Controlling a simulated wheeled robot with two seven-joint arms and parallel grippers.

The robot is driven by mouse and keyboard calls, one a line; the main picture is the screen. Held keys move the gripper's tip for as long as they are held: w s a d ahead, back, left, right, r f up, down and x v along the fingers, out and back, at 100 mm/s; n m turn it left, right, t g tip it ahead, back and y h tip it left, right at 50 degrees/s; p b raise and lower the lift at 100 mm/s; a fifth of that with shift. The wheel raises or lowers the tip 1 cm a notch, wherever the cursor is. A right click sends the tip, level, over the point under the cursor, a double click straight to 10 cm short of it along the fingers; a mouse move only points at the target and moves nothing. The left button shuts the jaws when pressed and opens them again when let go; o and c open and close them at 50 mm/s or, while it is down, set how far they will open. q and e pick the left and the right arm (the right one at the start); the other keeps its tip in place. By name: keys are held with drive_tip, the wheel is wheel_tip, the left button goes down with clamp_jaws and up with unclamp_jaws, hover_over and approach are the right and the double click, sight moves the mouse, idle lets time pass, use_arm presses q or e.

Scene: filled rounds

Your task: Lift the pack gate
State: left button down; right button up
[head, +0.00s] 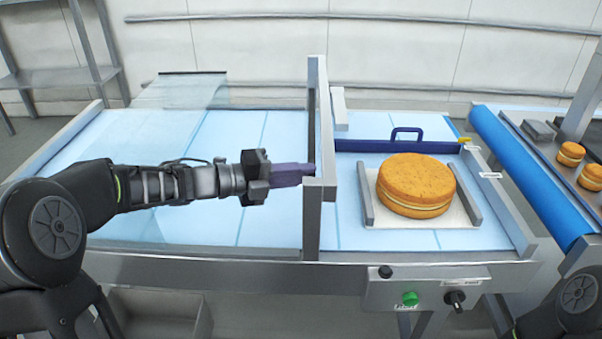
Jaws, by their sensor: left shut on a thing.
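A dark blue gate (365,146) with a loop handle (407,133) on top stands low across the lane behind the cake; I take it as the pack gate. A round orange-brown filled cake (415,184) lies on a pale board (377,215) in front of it. My left gripper (266,176) is left of the gate, shut on a purple bar (292,174) that reaches to a grey metal frame (312,225). It is apart from the blue handle. My right gripper is out of view; only part of that arm shows at bottom right.
Metal side rails (467,192) flank the cake. A control panel (425,288) with a green button (410,298) and black knob (454,298) is in front. A blue roller (530,170) and more cakes (571,153) are at right. The left bed is mostly clear, with a transparent sheet (185,92) behind.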

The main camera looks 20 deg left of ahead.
use_arm(q)
wheel_tip(320, 180, up, 8)
drive_tip(key=p, duration=0.5)
drive_tip(key=shift+r, duration=0.15)
drive_tip(key=c, duration=1.8)
unclamp_jaws()
drive_tip(key=o, duration=0.4)
